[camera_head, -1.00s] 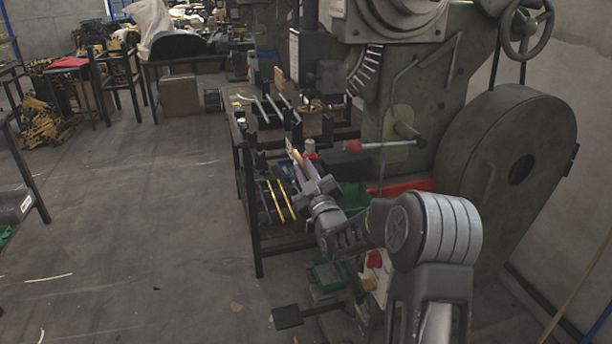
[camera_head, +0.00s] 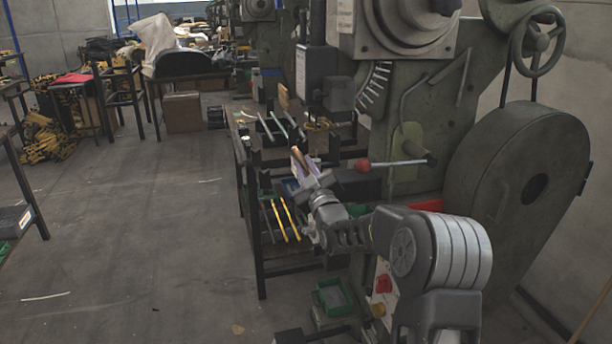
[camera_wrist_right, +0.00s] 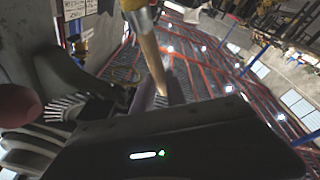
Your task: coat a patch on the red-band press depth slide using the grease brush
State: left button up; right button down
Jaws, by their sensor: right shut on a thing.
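My right gripper (camera_head: 308,176) is beside the near end of the workbench, in front of the large grey-green press (camera_head: 425,110). It is shut on the grease brush (camera_head: 299,158), whose tan handle stands up tilted between the fingers. The brush also shows in the right wrist view (camera_wrist_right: 150,60), with a metallic part at the top edge. A red strip (camera_head: 426,205) shows low on the press, partly behind my arm. I cannot single out the depth slide, and no contact between brush and press is visible. My left gripper is out of view.
A lever with a red ball (camera_head: 362,166) sticks out from the press, close right of my gripper. The workbench (camera_head: 246,148) carries rods and tools, and yellow rods (camera_head: 285,218) are below. A green bin (camera_head: 332,297) stands low in front. The floor at left is open.

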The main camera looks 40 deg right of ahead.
notch_tip(320, 180, up, 4)
jog(key=shift+r+p, duration=0.2)
jog(key=shift+p, duration=0.3)
dwell(0.7)
